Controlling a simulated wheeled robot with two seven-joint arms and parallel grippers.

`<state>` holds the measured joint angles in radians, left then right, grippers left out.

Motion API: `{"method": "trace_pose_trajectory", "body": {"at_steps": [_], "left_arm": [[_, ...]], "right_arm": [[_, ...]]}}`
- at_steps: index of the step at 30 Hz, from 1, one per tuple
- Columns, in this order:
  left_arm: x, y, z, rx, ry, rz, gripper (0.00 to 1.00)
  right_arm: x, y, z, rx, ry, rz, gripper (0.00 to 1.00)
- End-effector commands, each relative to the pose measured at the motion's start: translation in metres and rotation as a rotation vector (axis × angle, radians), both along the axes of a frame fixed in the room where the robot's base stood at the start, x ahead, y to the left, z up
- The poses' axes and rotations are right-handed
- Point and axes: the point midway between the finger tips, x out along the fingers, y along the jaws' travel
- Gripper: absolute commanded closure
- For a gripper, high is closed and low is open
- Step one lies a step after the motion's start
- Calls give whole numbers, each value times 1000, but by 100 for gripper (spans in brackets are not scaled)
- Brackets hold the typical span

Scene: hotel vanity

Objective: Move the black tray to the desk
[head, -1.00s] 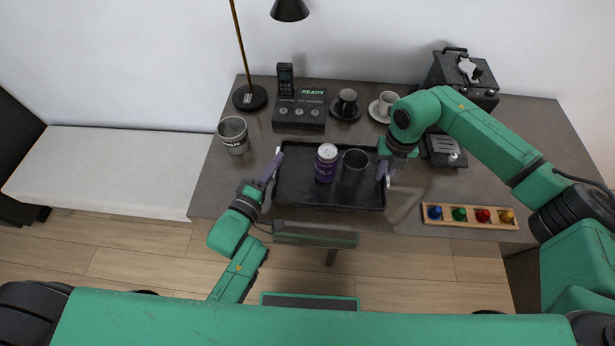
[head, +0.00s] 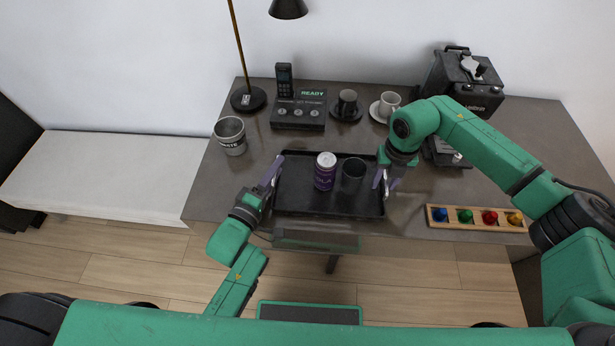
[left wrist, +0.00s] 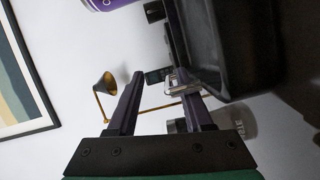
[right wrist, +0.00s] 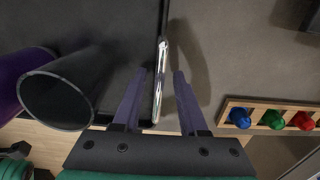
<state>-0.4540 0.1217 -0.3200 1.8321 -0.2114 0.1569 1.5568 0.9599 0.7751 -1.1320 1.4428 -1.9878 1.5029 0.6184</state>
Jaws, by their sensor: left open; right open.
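The black tray (head: 330,201) lies at the front middle of the desk (head: 215,192). A purple can (head: 325,172) and a dark cup (head: 353,174) stand on it. My left gripper (head: 274,172) is open at the tray's left side. In the left wrist view its fingers (left wrist: 158,90) are spread near the tray's metal handle (left wrist: 183,82). My right gripper (head: 385,180) is open at the tray's right side. In the right wrist view its fingers (right wrist: 161,82) stand on either side of the right handle (right wrist: 161,70), with a gap visible.
A wooden rack of coloured pieces (head: 476,217) lies right of the tray. A waste cup (head: 230,136) stands at the left. Behind are a phone dock (head: 298,112), two cups on saucers, a lamp (head: 249,98) and a coffee machine (head: 464,82). A bench (head: 105,175) adjoins the desk's left.

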Motion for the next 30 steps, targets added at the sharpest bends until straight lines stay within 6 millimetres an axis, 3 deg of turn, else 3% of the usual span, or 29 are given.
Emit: {"method": "trace_pose_trajectory", "body": {"at_steps": [1, 11, 22, 25, 30], "left_arm": [[-3, 2, -12, 9, 30, 2, 16], [-13, 5, -14, 8, 34, 3, 16], [-98, 37, -3, 9, 21, 0, 16], [-111, 42, 1, 6, 13, 0, 16], [-115, 43, 4, 4, 3, 0, 16]], "right_arm": [[0, 0, -1, 0, 0, 0, 58], [0, 0, -2, 0, 0, 0, 58], [1, -2, -1, -4, -1, -4, 58], [1, -2, -1, -3, -1, -3, 58], [0, -1, -1, -2, -1, -2, 58]]}}
